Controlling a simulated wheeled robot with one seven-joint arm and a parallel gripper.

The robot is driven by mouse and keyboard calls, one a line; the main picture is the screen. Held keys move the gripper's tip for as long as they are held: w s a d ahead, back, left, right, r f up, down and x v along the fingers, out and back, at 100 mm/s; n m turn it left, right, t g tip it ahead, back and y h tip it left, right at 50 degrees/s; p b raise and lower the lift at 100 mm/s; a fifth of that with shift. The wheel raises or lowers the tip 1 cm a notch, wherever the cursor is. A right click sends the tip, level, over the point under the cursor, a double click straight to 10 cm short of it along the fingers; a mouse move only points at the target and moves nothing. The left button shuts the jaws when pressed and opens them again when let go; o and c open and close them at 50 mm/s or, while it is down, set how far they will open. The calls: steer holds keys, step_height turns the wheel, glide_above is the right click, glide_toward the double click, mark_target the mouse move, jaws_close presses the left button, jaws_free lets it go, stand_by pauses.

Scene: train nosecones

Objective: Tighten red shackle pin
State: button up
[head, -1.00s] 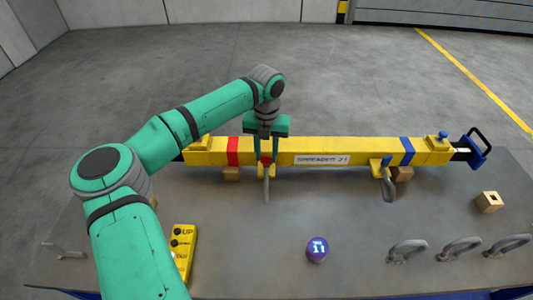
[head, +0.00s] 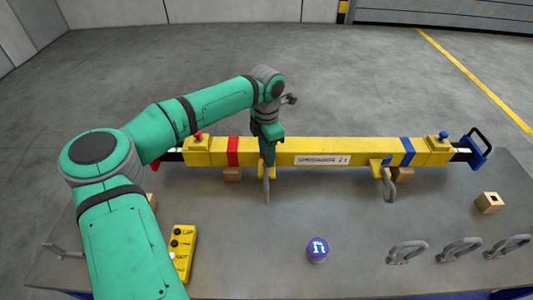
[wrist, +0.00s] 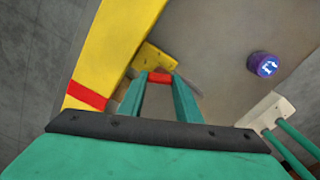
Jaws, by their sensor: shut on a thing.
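The red shackle pin (wrist: 160,77) shows between my fingertips in the wrist view. My gripper (head: 267,160) points down at the front of the yellow spreader beam (head: 310,145) and is shut on the pin; it hides the pin in the head view. A grey shackle (head: 267,188) hangs at the yellow lug (wrist: 153,60) below the gripper, near the beam's red band (head: 233,151). How far the pin is threaded in cannot be seen.
A second shackle (head: 389,185) hangs near the blue band. Loose shackles (head: 408,251) lie at the front right.

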steer(key=shift+o, duration=0.2)
steer(key=m, duration=0.5)
steer(key=shift+a+r+m, duration=0.1)
steer(key=shift+m, duration=0.2)
steer(key=m, duration=0.3)
steer(key=shift+w+m, duration=0.1)
steer(key=shift+m, duration=0.2)
steer(key=shift+c, duration=0.2)
steer(key=shift+o, duration=0.2)
steer(key=m, duration=0.2)
steer(key=shift+m, duration=0.4)
steer(key=m, duration=0.8)
steer(key=shift+m, duration=0.3)
steer(key=shift+a+m, duration=0.1)
steer(key=shift+m, duration=1.2)
steer(key=shift+d, duration=0.2)
